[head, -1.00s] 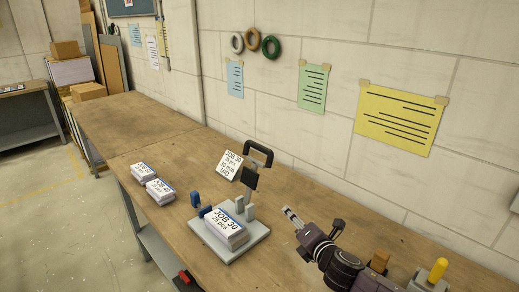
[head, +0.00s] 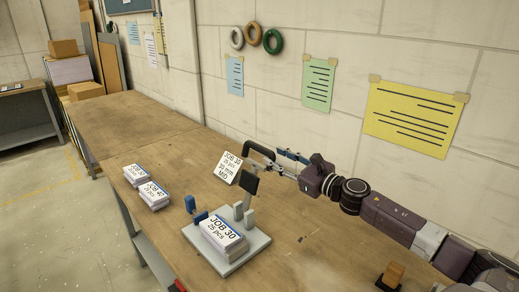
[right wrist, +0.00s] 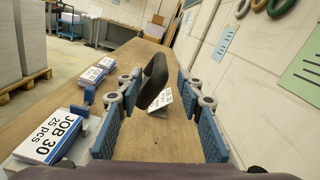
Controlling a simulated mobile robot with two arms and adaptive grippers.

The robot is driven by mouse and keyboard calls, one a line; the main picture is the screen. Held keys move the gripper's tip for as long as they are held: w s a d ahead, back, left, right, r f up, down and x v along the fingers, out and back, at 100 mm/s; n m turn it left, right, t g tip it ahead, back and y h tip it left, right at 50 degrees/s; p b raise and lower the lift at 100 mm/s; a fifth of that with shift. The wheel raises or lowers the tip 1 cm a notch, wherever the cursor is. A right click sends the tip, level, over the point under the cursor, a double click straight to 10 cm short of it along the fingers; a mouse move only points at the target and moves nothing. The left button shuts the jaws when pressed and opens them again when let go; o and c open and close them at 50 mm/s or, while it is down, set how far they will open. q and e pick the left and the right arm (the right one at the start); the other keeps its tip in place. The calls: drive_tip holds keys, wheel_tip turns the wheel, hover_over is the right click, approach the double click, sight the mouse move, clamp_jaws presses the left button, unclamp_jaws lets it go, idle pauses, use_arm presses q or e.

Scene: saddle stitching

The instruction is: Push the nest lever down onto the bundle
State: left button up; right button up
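The nest is a grey plate (head: 262,242) with blue and grey guide blocks. Its bundle, a white stack labelled JOB 30, 25 pcs (head: 223,234), lies on it. The nest lever, with its black loop handle (head: 258,147), stands raised at the back of the nest. My right gripper (head: 284,162) is at the handle. In the right wrist view its blue-padded fingers (right wrist: 156,100) are spread with the black handle (right wrist: 153,76) between them. A gap shows on the right side of the handle. My left gripper is in neither view.
A JOB 30 card (head: 228,167) stands behind the nest. Two smaller bundles (head: 154,194) (head: 136,174) lie to its left. An orange-brown block (head: 395,270) is at the lower right.

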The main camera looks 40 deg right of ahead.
sight(262, 147)
drive_tip(key=shift+w+r, duration=0.15)
drive_tip(key=shift+w, duration=1.1)
drive_tip(key=shift+w+p, duration=0.5)
drive_tip(key=shift+w, duration=0.25)
drive_tip(key=shift+w+a+p, duration=0.2)
drive_tip(key=shift+w+p, duration=0.4)
drive_tip(key=shift+w, duration=0.9)
drive_tip(key=shift+w+a, duration=0.1)
drive_tip(key=shift+w, duration=0.5)
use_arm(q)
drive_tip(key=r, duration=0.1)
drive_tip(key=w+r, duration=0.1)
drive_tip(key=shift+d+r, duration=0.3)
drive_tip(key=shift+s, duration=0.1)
use_arm(e)
drive_tip(key=shift+c, duration=0.3)
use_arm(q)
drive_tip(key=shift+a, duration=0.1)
use_arm(e)
clamp_jaws()
